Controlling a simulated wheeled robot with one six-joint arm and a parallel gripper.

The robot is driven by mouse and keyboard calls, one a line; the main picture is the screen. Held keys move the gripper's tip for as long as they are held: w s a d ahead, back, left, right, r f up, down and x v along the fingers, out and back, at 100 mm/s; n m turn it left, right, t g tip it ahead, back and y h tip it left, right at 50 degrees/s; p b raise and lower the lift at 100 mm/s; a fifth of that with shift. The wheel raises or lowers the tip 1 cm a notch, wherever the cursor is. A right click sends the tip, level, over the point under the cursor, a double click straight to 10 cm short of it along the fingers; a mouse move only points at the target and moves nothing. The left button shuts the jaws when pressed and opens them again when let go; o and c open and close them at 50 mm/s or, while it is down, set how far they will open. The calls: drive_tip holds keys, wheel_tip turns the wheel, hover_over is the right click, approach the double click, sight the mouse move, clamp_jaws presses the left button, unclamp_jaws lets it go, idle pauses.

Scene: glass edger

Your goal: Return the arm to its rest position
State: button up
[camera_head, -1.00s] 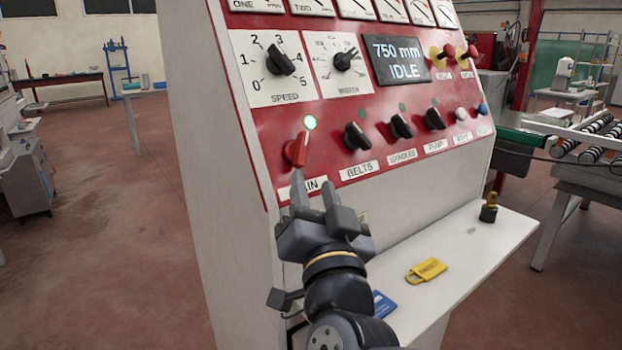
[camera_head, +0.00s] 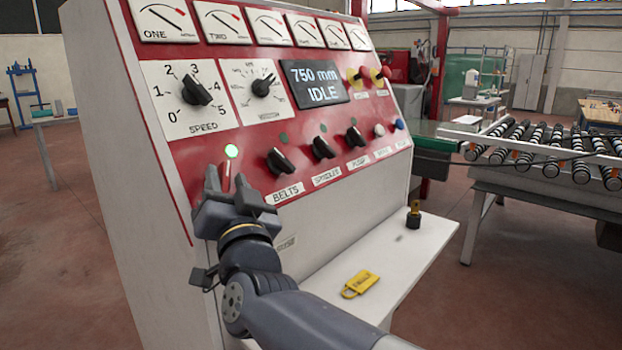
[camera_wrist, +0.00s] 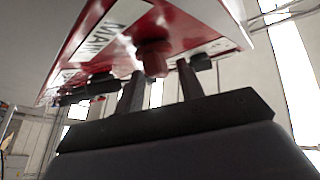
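My gripper (camera_head: 226,176) is open and empty, in front of the lower left of the red control panel (camera_head: 178,148). Its two fingers stand apart in the wrist view (camera_wrist: 160,85). The red MAIN knob (camera_wrist: 153,57) shows between and beyond the fingertips there, with a gap on each side. In the head view the gripper mostly hides this knob and its label. The green lamp (camera_head: 232,151) above it is lit. My arm reaches in from the lower right, over the front of the white console.
Black knobs (camera_head: 281,161) sit right of my gripper. The display (camera_head: 315,84) reads 750 mm IDLE. A white shelf (camera_head: 420,245) below carries a yellow padlock (camera_head: 360,284) and a small black-and-yellow piece (camera_head: 414,215). A roller conveyor (camera_head: 545,150) stands at right. Floor at left is open.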

drive_tip(key=shift+x, duration=1.15)
drive_tip(key=b+v, duration=0.2)
drive_tip(key=v, duration=0.9)
drive_tip(key=p+x, duration=0.2)
drive_tip(key=x, duration=0.9)
drive_tip(key=shift+w+f, duration=0.1)
drive_tip(key=shift+n+y, duration=0.6)
drive_tip(key=shift+n, duration=0.1)
drive_tip(key=shift+n+y, duration=0.3)
drive_tip(key=shift+y, duration=0.1)
drive_tip(key=shift+n, duration=0.3)
